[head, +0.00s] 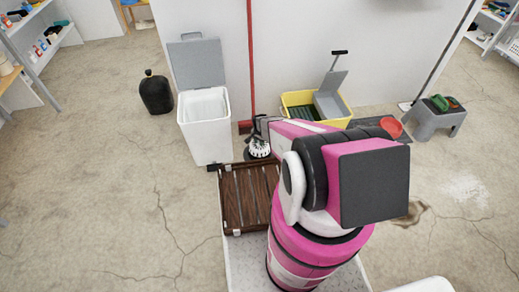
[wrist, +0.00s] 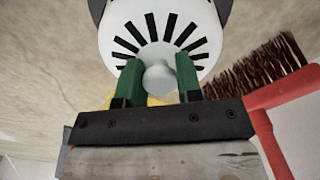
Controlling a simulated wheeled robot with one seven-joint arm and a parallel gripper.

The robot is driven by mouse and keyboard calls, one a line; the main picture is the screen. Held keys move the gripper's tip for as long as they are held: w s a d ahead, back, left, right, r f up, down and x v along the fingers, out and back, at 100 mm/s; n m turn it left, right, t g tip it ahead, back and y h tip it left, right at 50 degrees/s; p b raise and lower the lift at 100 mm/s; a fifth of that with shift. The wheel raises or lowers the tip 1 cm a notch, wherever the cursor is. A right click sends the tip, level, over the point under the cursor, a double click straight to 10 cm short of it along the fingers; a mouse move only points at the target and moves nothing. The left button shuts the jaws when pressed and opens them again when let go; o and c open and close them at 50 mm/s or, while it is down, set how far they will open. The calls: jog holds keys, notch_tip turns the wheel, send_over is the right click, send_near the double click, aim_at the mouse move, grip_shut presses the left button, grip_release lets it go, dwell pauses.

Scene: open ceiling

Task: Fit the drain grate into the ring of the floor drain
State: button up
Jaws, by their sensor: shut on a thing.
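The drain grate is a white disc with radial black slots and a central knob. In the wrist view the grate (wrist: 197,57) sits just beyond my gripper (wrist: 159,82), whose green fingers are shut on the pale knob. In the head view the grate (head: 259,153) shows small below my gripper (head: 260,140), at the far end of the wooden slats. Dark grey patches border the grate at the top of the wrist view; I cannot tell what they are. The ring of the floor drain is not clearly visible in either view.
A red-handled broom (head: 249,60) stands close behind the grate; its bristles (wrist: 260,70) are near in the wrist view. A white bin (head: 205,125) stands left and a yellow bucket (head: 298,97) right. A slatted wooden rack (head: 245,200) lies in front.

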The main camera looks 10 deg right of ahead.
jog(key=shift+f, duration=2.75)
jog(key=shift+f, duration=0.15)
jog(key=o, duration=1)
notch_tip(320, 180, up, 12)
jog(key=shift+s+r, duration=0.1)
jog(key=shift+r, duration=0.05)
jog(key=s+r+n, duration=0.3)
jog(key=s+r, duration=0.4)
jog(key=r, duration=0.5)
jog(key=s+r+n, duration=0.3)
jog(key=s+r, duration=0.4)
jog(key=r, duration=0.6)
jog(key=s+r+n, duration=0.3)
jog(key=s+r, duration=0.4)
jog(key=r, duration=0.5)
jog(key=shift+r, duration=0.25)
